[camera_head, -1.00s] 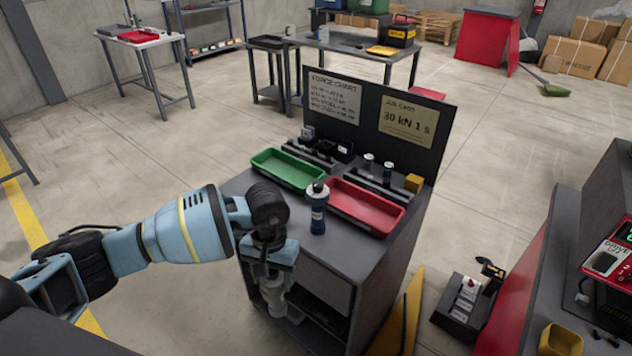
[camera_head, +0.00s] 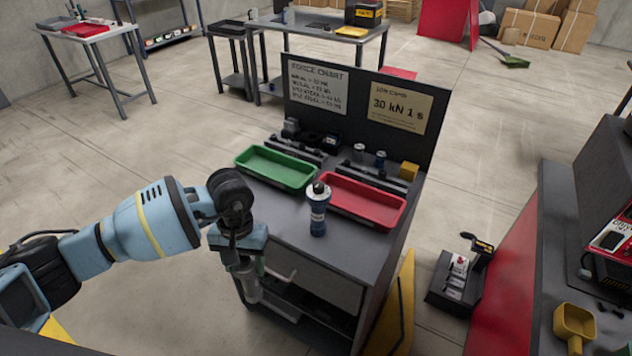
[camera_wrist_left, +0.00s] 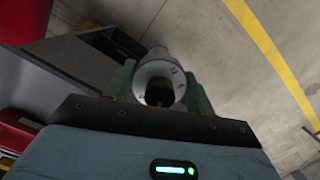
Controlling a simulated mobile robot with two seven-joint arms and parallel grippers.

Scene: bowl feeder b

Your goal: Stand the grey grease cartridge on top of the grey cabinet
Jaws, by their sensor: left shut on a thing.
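My left gripper (camera_head: 248,270) is shut on the grey grease cartridge (camera_head: 246,289), which hangs below the jaws in front of the grey cabinet's left front side. In the left wrist view the round end of the cartridge (camera_wrist_left: 157,84) shows between the green fingers. The grey cabinet (camera_head: 285,226) has a dark flat top, and the gripper and cartridge are outside its near left edge, with the cartridge below the level of the top. My right gripper is in neither view.
On the cabinet top stand a blue bottle (camera_head: 318,212) near the front, a green tray (camera_head: 277,167) and a red tray (camera_head: 362,201). An upright dark board (camera_head: 362,100) closes the back. Bare top lies left of the bottle. A yellow panel (camera_head: 398,305) leans at the right side.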

